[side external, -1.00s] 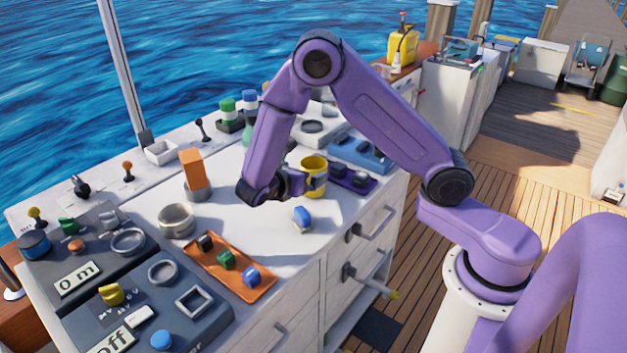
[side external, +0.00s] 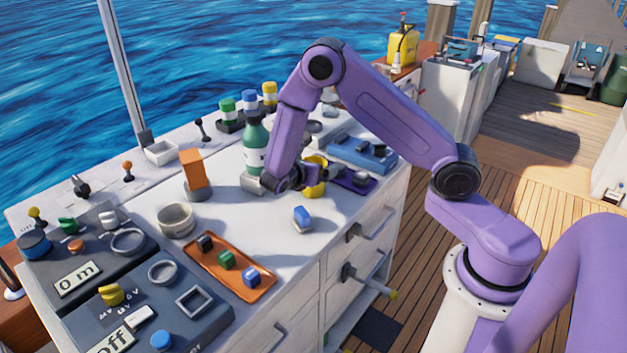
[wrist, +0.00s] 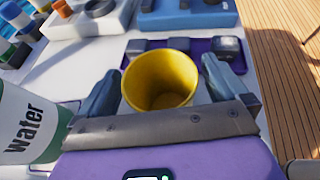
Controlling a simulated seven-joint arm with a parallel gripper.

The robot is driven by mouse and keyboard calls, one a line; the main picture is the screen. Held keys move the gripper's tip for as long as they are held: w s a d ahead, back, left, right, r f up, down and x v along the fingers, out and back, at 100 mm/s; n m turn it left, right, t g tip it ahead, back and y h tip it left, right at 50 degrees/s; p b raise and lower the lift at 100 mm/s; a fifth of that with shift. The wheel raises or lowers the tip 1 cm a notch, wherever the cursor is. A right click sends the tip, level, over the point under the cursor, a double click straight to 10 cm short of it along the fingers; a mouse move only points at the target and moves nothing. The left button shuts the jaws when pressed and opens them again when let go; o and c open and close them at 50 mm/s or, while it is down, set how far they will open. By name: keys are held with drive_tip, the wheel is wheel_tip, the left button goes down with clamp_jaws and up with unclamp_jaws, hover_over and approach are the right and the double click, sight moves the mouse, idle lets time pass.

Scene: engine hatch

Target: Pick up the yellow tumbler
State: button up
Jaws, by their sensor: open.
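The yellow tumbler (side external: 316,176) stands upright on the white counter, partly hidden behind my gripper in the side view. In the wrist view I look into its open, empty-looking mouth; the yellow tumbler (wrist: 160,80) sits between my two fingers. My gripper (wrist: 165,85) is open, with one finger on each side of the tumbler and a visible gap on the right. Whether the left finger touches it I cannot tell. In the side view my gripper (side external: 305,178) is low over the counter at the tumbler.
A green water bottle (side external: 256,147) stands close left of my gripper, also in the wrist view (wrist: 25,125). A purple tray (side external: 355,181) lies just beyond the tumbler.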

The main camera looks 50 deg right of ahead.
drive_tip(key=c, duration=1)
drive_tip(key=shift+r, duration=0.1)
